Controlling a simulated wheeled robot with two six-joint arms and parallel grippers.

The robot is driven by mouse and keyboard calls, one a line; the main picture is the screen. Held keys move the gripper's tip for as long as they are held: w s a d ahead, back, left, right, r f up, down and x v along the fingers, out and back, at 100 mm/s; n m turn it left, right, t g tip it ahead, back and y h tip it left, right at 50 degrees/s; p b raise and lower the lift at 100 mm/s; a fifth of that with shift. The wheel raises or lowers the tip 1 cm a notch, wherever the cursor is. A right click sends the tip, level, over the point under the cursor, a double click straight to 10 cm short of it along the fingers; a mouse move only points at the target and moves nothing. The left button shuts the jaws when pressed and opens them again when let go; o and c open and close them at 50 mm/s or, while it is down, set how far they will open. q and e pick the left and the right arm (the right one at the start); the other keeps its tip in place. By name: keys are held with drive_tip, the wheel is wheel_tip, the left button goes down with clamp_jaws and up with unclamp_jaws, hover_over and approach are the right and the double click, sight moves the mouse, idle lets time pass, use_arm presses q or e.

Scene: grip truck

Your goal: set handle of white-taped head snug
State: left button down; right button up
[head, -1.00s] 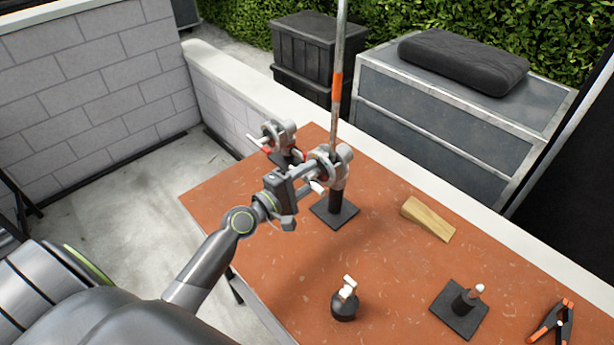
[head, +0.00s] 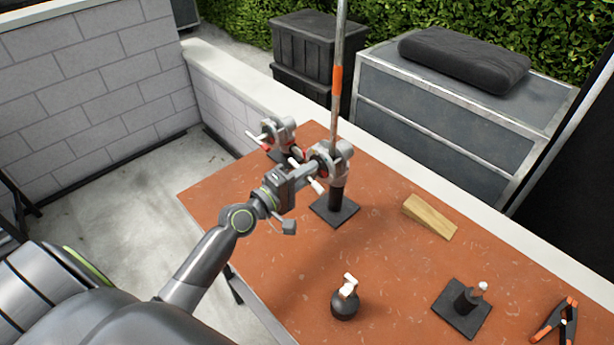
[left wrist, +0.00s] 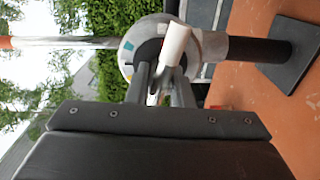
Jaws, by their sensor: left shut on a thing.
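A grey grip head (head: 336,152) sits on a black post with a square black base (head: 334,209), and a tall rod (head: 336,95) with an orange band rises from it. A second grey head (head: 281,132) stands behind it to the left, with a red mark low on it. I cannot make out white tape on either. My left gripper (head: 309,172) is at the near head, shut on its handle. In the left wrist view, the fingers (left wrist: 161,85) close at the hub by the white handle bar (left wrist: 175,45); the fingers partly hide the hub. My right gripper is not in view.
A wooden wedge (head: 430,216), a black piece with a white top (head: 345,304), a small post on a black plate (head: 462,309) and an orange-tipped clamp (head: 556,322) stand on the table (head: 395,265). The table's middle is clear. A low wall runs behind.

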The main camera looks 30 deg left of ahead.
use_arm(q)
drive_tip(key=m+b, duration=0.1)
drive_tip(key=m, duration=0.1)
drive_tip(key=m+b, duration=0.1)
drive_tip(key=m, duration=0.1)
drive_tip(key=shift+f+m+b, duration=0.2)
drive_tip(key=shift+m+b, duration=0.1)
drive_tip(key=shift+b, duration=0.05)
drive_tip(key=m+b, duration=0.2)
drive_tip(key=m, duration=0.1)
drive_tip(key=shift+m, duration=0.3)
drive_tip(key=m+b, duration=0.3)
drive_tip(key=m, duration=0.1)
drive_tip(key=shift+r+m+b, duration=0.1)
drive_tip(key=shift+m+b, duration=1.05)
drive_tip(key=shift+m, duration=0.55)
drive_tip(key=c, duration=1.3)
unclamp_jaws()
drive_tip(key=shift+r, duration=0.15)
drive_tip(key=shift+d, duration=0.1)
